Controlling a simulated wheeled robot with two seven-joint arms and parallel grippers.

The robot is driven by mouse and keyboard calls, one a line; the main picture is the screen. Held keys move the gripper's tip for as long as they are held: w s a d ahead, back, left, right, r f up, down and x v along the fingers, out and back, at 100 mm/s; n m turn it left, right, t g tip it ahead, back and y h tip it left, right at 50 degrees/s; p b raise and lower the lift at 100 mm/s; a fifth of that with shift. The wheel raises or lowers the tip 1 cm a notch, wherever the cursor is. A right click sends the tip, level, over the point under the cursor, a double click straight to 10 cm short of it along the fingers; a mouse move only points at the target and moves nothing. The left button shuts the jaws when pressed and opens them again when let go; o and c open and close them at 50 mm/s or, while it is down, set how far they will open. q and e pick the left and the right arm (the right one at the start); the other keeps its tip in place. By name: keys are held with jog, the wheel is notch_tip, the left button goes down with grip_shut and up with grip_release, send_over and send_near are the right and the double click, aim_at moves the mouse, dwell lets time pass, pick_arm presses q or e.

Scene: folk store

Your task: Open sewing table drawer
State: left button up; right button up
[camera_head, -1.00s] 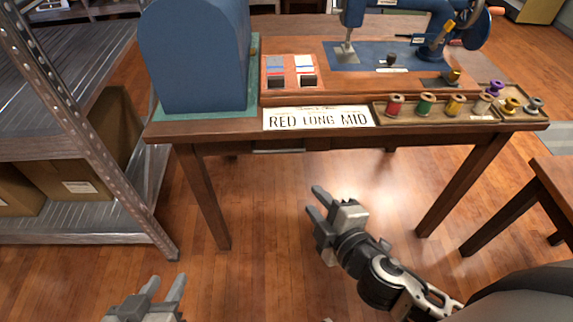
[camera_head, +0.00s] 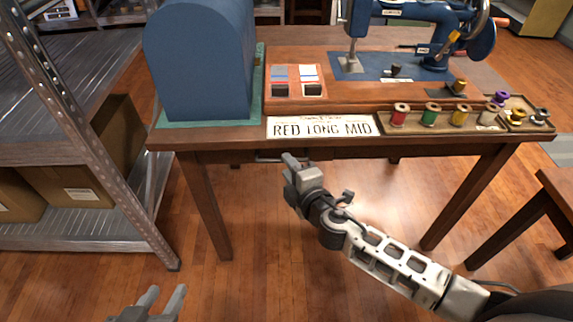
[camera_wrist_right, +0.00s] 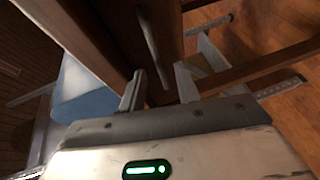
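The wooden sewing table (camera_head: 440,147) stands ahead of me. Under its front edge a thin metal drawer handle (camera_head: 266,159) shows in the head view. The drawer looks shut; most of its front is in shadow. My right gripper (camera_head: 290,160) is just to the right of the handle, under the table edge. In the right wrist view my right gripper (camera_wrist_right: 160,86) has its two fingers apart, with a slim metal bar (camera_wrist_right: 150,42), seemingly the handle, just beyond the gap. I cannot tell whether they touch. My left gripper (camera_head: 165,297) is open and empty, low over the floor.
On the table are a blue cover (camera_head: 200,65), a blue sewing machine (camera_head: 425,45), a sign reading RED LONG MID (camera_head: 322,128) and a tray of thread spools (camera_head: 425,128). A metal shelf (camera_head: 95,130) stands left, a wooden stool (camera_head: 555,185) right.

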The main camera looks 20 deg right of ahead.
pick_arm(q)
jog(key=shift+w+d+f, duration=0.15)
jog(key=shift+w+f, duration=0.05)
jog(key=shift+w, duration=0.1)
pick_arm(e)
jog(key=shift+x, duration=1)
grip_shut()
pick_arm(q)
jog(key=shift+s, duration=0.1)
pick_arm(e)
jog(key=shift+s, duration=0.1)
